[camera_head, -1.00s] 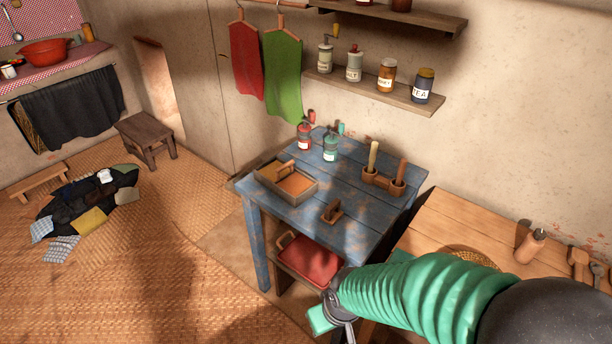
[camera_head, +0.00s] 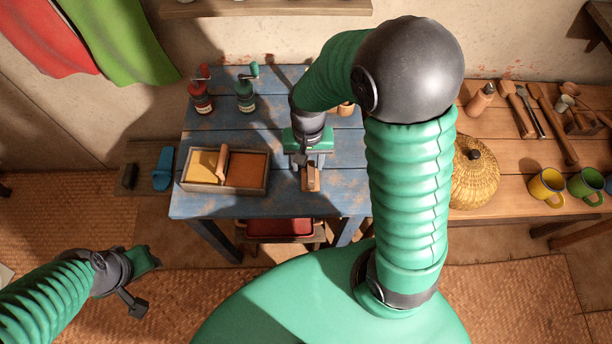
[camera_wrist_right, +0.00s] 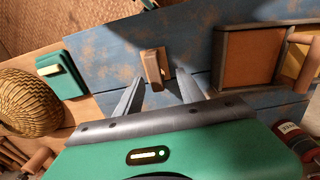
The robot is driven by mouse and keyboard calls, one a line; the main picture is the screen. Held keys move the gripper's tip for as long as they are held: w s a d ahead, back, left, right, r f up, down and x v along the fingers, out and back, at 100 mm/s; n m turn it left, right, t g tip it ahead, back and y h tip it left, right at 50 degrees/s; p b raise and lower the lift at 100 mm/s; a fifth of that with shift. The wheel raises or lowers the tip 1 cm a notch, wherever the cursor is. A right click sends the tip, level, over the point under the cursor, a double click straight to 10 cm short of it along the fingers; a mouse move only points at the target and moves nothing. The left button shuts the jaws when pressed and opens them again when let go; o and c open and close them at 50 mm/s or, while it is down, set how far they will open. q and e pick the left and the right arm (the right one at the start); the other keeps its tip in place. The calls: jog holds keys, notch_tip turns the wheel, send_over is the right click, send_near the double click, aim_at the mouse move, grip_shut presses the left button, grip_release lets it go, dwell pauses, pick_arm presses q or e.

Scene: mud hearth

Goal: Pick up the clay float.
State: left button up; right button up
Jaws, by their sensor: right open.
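The clay float (camera_head: 311,180), a small brown wooden block with a raised grip, lies on the blue table (camera_head: 330,195) near its front edge. It also shows in the right wrist view (camera_wrist_right: 153,68), just beyond the fingertips and roughly between their lines. My right gripper (camera_head: 309,163) is over the table, right behind the float. In the right wrist view its two fingers (camera_wrist_right: 157,91) are spread with nothing between them. No contact with the float can be made out. My left gripper (camera_head: 143,280) is low at the left, away from the table; its finger gap is unclear.
A divided wooden tray (camera_head: 268,182) stands left of the float. Red (camera_head: 201,98) and green (camera_head: 246,96) grinders stand at the back left. The right bench holds a woven basket (camera_head: 474,180), mugs (camera_head: 547,186) and tools. A red-cushioned stool (camera_head: 280,228) is under the table.

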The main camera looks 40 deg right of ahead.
aim_at(312, 170)
jog(key=f, duration=0.2)
jog(key=shift+s+d+f, duration=0.15)
jog(key=shift+d+f, duration=0.05)
jog(key=shift+f, duration=0.15)
jog(key=shift+s+d+f, duration=0.15)
jog(key=shift+d+f, duration=0.15)
jog(key=shift+f, duration=0.25)
jog(key=shift+s+d+f, duration=0.1)
jog(key=shift+d+f, duration=0.2)
jog(key=shift+f, duration=0.25)
jog(key=shift+d+f, duration=0.15)
jog(key=shift+d, duration=0.05)
jog(key=shift+w, duration=0.15)
jog(key=shift+w+a, duration=0.15)
jog(key=shift+a, duration=0.4)
jog(key=c, duration=0.3)
jog(key=shift+a+r, duration=0.2)
jog(key=shift+a, duration=0.2)
jog(key=c, duration=0.5)
grip_shut()
jog(key=shift+s+d+f, duration=0.15)
jog(key=shift+s+d, duration=0.05)
jog(key=shift+d, duration=0.4)
pick_arm(q)
jog(key=shift+s+d+r, duration=0.2)
jog(key=shift+d+r, duration=0.1)
jog(key=shift+d, duration=0.4)
